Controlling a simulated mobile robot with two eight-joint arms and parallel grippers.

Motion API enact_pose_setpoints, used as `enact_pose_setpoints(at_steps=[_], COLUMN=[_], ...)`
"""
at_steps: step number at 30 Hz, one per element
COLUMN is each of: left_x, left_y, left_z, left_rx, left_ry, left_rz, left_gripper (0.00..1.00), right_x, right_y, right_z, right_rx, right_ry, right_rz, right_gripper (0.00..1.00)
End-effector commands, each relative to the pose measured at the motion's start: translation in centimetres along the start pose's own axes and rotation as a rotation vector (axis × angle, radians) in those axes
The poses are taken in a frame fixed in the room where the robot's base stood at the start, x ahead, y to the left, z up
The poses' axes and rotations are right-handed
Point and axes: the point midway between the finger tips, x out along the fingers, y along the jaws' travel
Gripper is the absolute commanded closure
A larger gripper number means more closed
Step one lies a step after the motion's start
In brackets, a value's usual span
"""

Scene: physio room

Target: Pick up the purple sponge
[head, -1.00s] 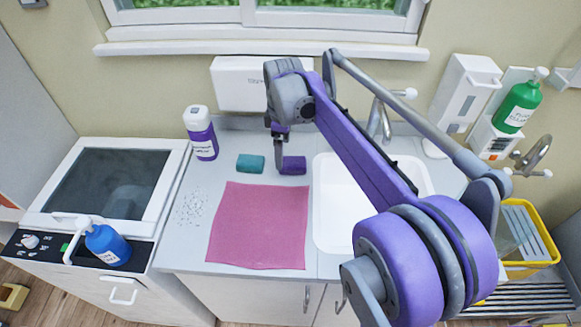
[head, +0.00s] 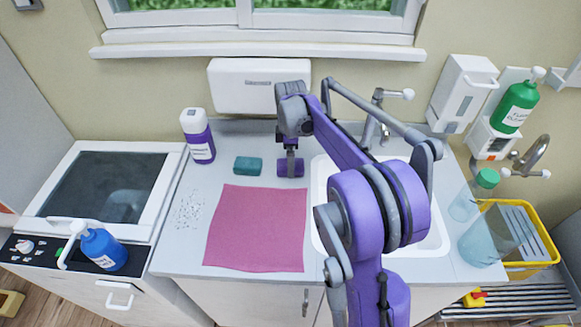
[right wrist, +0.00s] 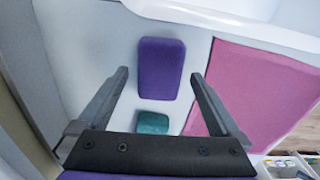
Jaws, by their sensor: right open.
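The purple sponge (head: 284,169) lies on the grey counter behind the pink cloth, beside the left edge of the sink. A teal sponge (head: 248,164) lies just left of it. My right gripper (head: 290,168) is over the purple sponge and partly covers it in the head view. In the right wrist view the purple sponge (right wrist: 161,68) lies ahead, between the lines of the two open fingers (right wrist: 158,80). The fingers hold nothing. The teal sponge (right wrist: 152,122) shows nearer the gripper's base. My left gripper is not in view.
A pink cloth (head: 255,230) lies flat in front of the sponges. A white sink (head: 325,195) is at the right, and a purple-labelled bottle (head: 198,137) stands at the back left. Small specks (head: 187,212) are scattered left of the cloth. A white dispenser (head: 245,84) hangs on the wall behind.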

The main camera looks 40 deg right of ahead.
Motion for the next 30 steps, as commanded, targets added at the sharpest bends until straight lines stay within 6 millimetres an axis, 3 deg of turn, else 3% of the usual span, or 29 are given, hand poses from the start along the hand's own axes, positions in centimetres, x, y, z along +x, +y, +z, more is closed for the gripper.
enact_pose_setpoints(at_steps=[5,13,26,30], left_x=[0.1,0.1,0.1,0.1], left_y=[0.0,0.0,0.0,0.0], left_z=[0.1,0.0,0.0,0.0], left_rx=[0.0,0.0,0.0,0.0], left_ry=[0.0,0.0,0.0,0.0], left_rz=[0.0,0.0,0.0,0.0], left_gripper=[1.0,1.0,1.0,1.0], right_x=[2.0,2.2,2.2,2.1], right_y=[0.0,0.0,0.0,0.0], right_z=[0.0,0.0,0.0,0.0], right_rx=[0.0,0.0,0.0,0.0], right_ry=[0.0,0.0,0.0,0.0], right_rz=[0.0,0.0,0.0,0.0], right_gripper=[0.0,0.02,0.79,0.81])
